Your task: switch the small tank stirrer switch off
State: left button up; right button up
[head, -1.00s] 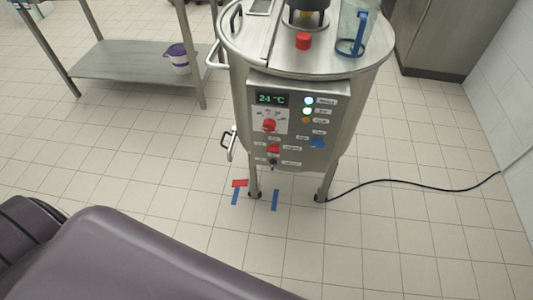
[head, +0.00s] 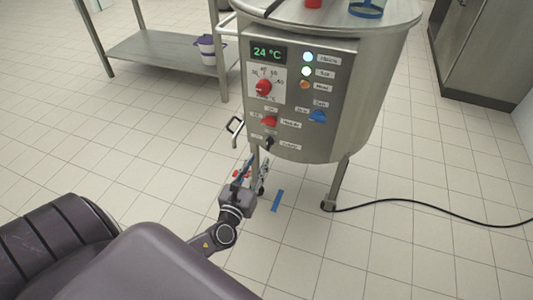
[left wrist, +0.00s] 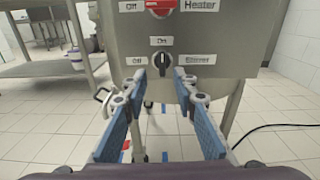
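The small tank (head: 340,100) is a steel round vessel on legs with a control panel. The stirrer switch, a small black knob (head: 269,142), sits at the panel's bottom. In the left wrist view the knob (left wrist: 163,65) stands roughly upright under the "On" label, with "Off" at its left and "Stirrer" at its right. My left gripper (head: 254,167) is open and empty, just below and in front of the panel. In the left wrist view its two blue fingers (left wrist: 162,84) point at the knob, one on each side, with no contact visible. My right gripper is not in view.
The red heater switch (head: 269,121) is right above the stirrer switch. A red dial (head: 263,87), a blue knob (head: 318,117) and lit lamps (head: 308,57) share the panel. A steel table (head: 165,50) stands behind left. A black cable (head: 430,209) runs right over the floor.

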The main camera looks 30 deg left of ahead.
aim_at(267, 144)
pick_arm(q)
jog(key=shift+m, duration=0.3)
jog(key=x, duration=0.6)
jog(key=shift+w+d+r+b, duration=0.15)
jog(key=shift+w+r+b, duration=0.15)
jog(key=shift+w+r, duration=0.1)
jog(key=shift+w, duration=0.6)
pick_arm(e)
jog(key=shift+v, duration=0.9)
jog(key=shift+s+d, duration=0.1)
pick_arm(q)
grip_shut()
